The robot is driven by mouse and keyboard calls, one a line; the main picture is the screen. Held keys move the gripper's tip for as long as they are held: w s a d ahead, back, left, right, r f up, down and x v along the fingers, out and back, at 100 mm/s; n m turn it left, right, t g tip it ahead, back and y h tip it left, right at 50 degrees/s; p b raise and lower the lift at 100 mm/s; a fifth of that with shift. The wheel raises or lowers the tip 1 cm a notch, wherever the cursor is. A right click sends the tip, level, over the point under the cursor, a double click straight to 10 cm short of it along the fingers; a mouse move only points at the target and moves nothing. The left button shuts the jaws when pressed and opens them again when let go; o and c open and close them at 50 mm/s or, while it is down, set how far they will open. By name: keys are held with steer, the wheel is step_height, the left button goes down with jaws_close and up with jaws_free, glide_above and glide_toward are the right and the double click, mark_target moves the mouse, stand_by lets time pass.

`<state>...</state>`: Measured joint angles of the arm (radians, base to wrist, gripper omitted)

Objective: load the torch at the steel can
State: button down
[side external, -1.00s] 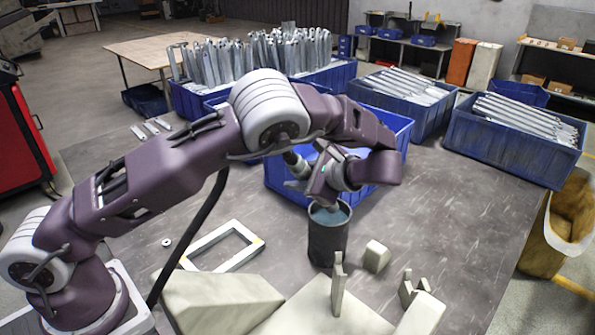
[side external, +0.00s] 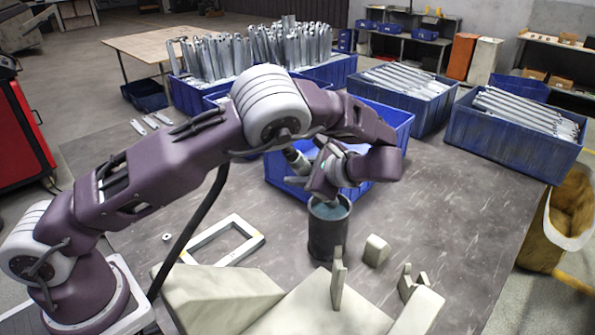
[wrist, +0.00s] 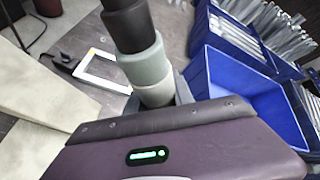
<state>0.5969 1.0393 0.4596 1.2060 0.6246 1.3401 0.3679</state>
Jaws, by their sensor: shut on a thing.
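The steel can (side external: 328,236) stands upright on the grey table, dark outside, with blue-green showing inside its open top. My gripper (side external: 316,172) is over the can, shut on the torch (side external: 293,157). The torch's dark and pale grey body sticks out up and to the left in the side view. A pale narrow part below my gripper reaches the can's mouth; I cannot tell how deep it goes. In the wrist view the torch (wrist: 142,52) stands out above my purple hand in dark, grey-green and pale bands. The fingertips are mostly hidden, and the can is not clearly visible there.
A blue bin (side external: 389,122) stands close behind the can. A white rectangular frame (side external: 199,241) lies left of it. Pale blocks (side external: 376,250) and a large pale fixture (side external: 225,297) are in front. Bins of metal brackets (side external: 517,127) line the back. The table's right side is clear.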

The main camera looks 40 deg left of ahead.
steer(key=shift+f, duration=1)
stand_by(2.4)
step_height(320, 180, up, 7)
stand_by(0.7)
stand_by(0.3)
